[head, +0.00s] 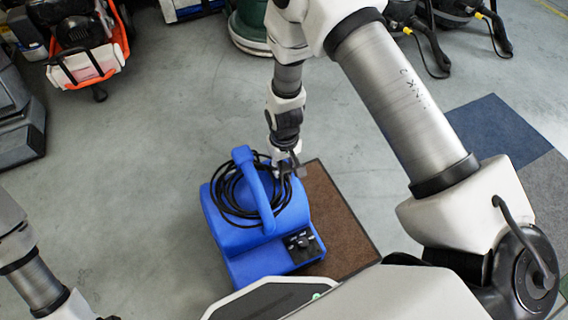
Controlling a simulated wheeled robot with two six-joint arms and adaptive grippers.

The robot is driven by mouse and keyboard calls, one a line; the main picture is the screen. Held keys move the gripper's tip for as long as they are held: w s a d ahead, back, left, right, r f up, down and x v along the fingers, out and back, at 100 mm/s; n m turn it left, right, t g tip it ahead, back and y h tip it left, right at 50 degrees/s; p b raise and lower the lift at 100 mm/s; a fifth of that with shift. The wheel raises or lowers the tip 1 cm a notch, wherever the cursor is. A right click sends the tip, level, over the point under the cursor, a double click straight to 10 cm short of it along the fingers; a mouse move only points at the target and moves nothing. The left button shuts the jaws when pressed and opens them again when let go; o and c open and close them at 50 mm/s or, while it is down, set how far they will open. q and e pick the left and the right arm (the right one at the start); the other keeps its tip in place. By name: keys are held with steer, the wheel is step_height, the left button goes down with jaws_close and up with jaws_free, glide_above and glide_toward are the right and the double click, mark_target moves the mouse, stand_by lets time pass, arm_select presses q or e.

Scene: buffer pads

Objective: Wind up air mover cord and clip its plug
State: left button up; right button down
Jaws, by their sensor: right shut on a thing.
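The blue air mover (232,238) stands in the middle of the head view, with a handle (259,190) arching over its top and a dark control panel (303,245) at its lower right. The black cord (224,196) lies in several loops around the handle. My right gripper (289,170) reaches down to the right edge of the loops. It is shut on what looks like the cord's plug, which its fingers mostly hide. Whether the plug touches the clip or the loops, I cannot tell. My left arm shows at the lower left, with its gripper out of frame.
A brown mat (334,213) lies under and right of the air mover. Blue and grey carpet tiles (492,124) lie at the right. An orange machine (84,62), a dark grey unit (18,125) and black machines (455,15) stand around the edges. The floor left of the air mover is clear.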

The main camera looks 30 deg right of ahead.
steer(key=shift+f, duration=0.25)
stand_by(0.4)
steer(key=c, duration=0.7)
jaws_free()
steer(key=shift+o, duration=0.2)
step_height(320, 180, up, 12)
